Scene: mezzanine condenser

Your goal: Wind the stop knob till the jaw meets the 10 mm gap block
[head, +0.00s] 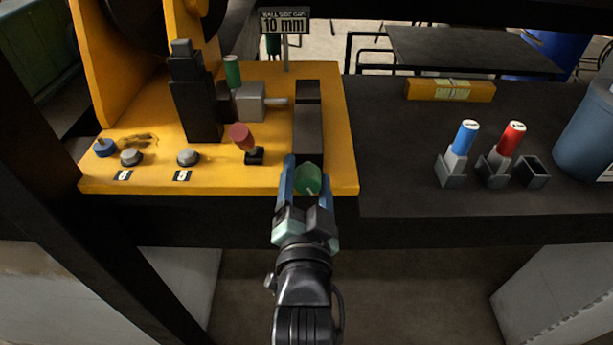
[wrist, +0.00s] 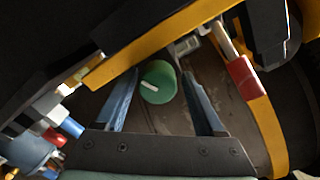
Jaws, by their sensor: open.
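The stop knob (head: 307,179) is a green disc with a white mark, at the front end of a dark rail on the yellow plate. In the wrist view the knob (wrist: 158,88) sits between my two blue fingers, with clear space on both sides. My gripper (head: 305,180) is open around it, apparently not touching it. A green-handled piece (head: 232,72) stands by a grey block (head: 249,102) with a short rod; it may be the gap block. I cannot tell which part is the jaw or whether a gap remains there.
A sign (head: 284,22) reads 10 mm. A red knob (head: 241,136) stands close left of my gripper. Dark posts (head: 194,100) rise farther left. Blue (head: 465,137) and red (head: 511,138) handled pieces sit in holders beside an empty holder (head: 532,172). The dark bench between is clear.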

